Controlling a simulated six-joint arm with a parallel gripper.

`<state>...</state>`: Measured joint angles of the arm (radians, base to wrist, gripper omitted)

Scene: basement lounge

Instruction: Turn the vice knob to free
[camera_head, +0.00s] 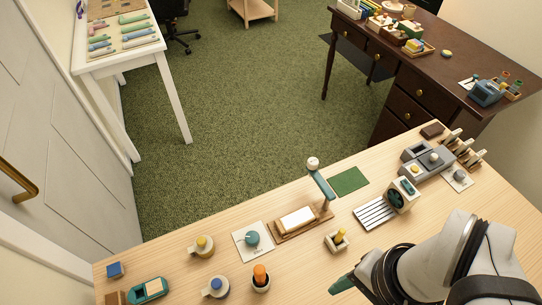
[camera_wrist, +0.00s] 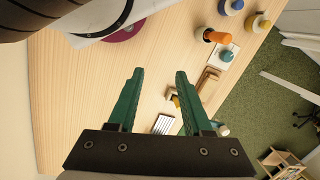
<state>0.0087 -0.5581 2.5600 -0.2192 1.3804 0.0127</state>
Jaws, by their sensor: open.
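A teal round knob (camera_head: 252,237) sits on a white square plate (camera_head: 241,249) with small unreadable markings, near the middle of the wooden table. It also shows at the upper right of the wrist view (camera_wrist: 227,56). A second, grey knob (camera_head: 459,174) is on a white plate at the right. I cannot tell which knob is the vice's. A small wooden block with a yellow part (camera_head: 338,236) stands between them. My gripper (camera_wrist: 159,72) is open and empty above the table, apart from both knobs. In the head view only a green finger shows beside my arm.
An orange-topped cup (camera_head: 260,276) and round yellow (camera_head: 203,245) and blue (camera_head: 215,287) knobbed pieces stand near the teal knob. A wooden stand with a tall lever (camera_head: 319,183), a slatted rack (camera_head: 375,212) and a grey device (camera_head: 428,158) lie farther right. Bare table lies between them.

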